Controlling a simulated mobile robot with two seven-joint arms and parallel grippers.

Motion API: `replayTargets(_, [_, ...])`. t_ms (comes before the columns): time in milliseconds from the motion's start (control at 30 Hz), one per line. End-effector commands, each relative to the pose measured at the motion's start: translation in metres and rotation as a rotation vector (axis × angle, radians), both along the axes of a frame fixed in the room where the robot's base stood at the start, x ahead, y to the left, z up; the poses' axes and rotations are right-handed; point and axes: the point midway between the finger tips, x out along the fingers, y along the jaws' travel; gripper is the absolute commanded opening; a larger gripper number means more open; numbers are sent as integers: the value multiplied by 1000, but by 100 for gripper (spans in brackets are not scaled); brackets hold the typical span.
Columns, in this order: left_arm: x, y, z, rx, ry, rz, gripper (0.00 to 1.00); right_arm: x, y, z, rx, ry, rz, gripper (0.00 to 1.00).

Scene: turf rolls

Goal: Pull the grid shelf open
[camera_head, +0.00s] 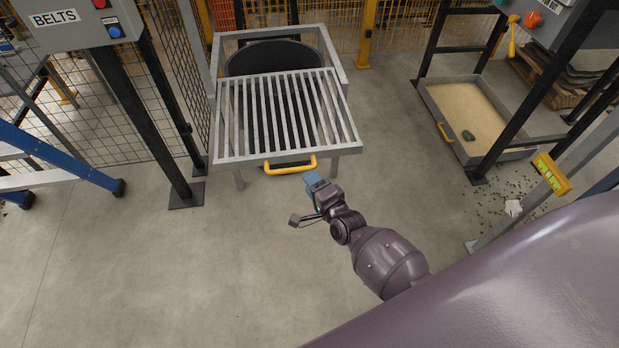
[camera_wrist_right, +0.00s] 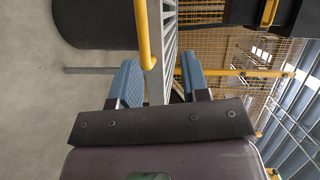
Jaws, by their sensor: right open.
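The grid shelf (camera_head: 240,158) is a grey panel of parallel bars on a grey metal frame in the head view. Its yellow handle (camera_head: 290,170) is fixed to the front edge. My right gripper (camera_head: 312,181), with blue fingers, is just below the handle's right end. In the right wrist view my right gripper (camera_wrist_right: 160,78) is open, and the handle (camera_wrist_right: 143,35) reaches into the space between its fingers, nearer the left one. Grey bars of the shelf (camera_wrist_right: 168,40) show beyond. I cannot tell whether the fingers touch the handle. My left gripper is not in view.
A dark rounded object (camera_head: 275,58) lies behind the grid. A control box marked BELTS (camera_head: 75,22) stands on a dark post at left, with a blue ladder (camera_head: 60,160) nearby. A sand tray (camera_head: 470,110) is at right. The floor in front is clear.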

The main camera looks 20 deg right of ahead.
Motion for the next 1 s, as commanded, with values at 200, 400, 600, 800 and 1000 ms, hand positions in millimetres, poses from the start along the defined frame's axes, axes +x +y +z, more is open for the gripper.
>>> replayTargets(200, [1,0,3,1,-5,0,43,-13,-2,-2,-1,0,-1,42])
replayTargets(400, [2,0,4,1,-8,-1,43,-24,-3,-5,0,2,0,42])
replayTargets(600, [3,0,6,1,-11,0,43,-35,-4,-7,0,1,0,42])
replayTargets(800, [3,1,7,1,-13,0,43,-42,-5,-8,1,1,0,42])
replayTargets(1000, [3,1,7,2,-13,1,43,-43,-5,-9,1,1,0,42])
